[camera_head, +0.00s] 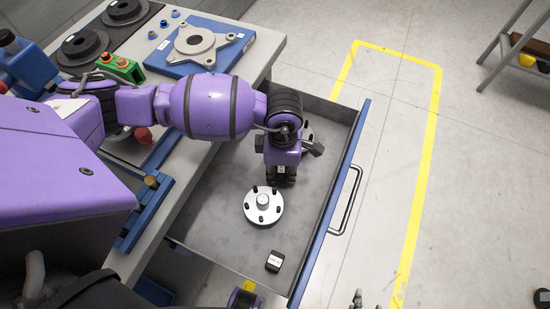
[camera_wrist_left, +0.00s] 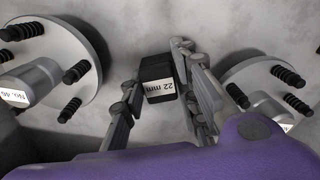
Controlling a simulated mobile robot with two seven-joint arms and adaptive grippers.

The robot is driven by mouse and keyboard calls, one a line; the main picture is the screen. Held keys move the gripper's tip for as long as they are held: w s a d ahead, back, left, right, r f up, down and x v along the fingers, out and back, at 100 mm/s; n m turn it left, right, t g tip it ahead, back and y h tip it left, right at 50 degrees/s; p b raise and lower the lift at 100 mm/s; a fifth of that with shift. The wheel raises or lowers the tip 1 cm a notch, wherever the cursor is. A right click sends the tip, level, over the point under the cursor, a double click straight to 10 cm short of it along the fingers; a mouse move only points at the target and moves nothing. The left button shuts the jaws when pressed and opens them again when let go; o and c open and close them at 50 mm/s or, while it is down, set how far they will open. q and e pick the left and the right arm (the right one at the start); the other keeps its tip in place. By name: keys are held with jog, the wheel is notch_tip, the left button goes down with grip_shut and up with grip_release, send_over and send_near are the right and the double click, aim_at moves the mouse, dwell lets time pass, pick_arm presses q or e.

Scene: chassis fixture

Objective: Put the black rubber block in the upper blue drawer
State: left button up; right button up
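A black block labelled "22 mm" (camera_wrist_left: 160,88) is between the fingers of my left gripper (camera_wrist_left: 162,95) in the left wrist view. The fingers are close to its sides; I cannot tell whether they press on it. In the head view my left gripper (camera_head: 283,176) points down inside the open blue-fronted drawer (camera_head: 215,228), and its fingertips are partly hidden. Another small black block with a white label (camera_head: 274,261) lies on the drawer floor near its front corner. What look like my right gripper's fingertips (camera_head: 357,298) show at the bottom edge.
A silver hub with studs (camera_head: 263,206) lies in the drawer next to my left gripper; another (camera_head: 307,133) is partly hidden behind it. The workbench (camera_head: 262,50) carries a blue fixture plate (camera_head: 178,62) and dark discs (camera_head: 84,45). Floor beyond the drawer handle (camera_head: 347,202) is clear.

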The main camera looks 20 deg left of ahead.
pick_arm(q)
jog(key=shift+o, duration=1.2)
jog(key=shift+r, duration=0.2)
notch_tip(320, 180, up, 12)
jog(key=shift+w, duration=0.15)
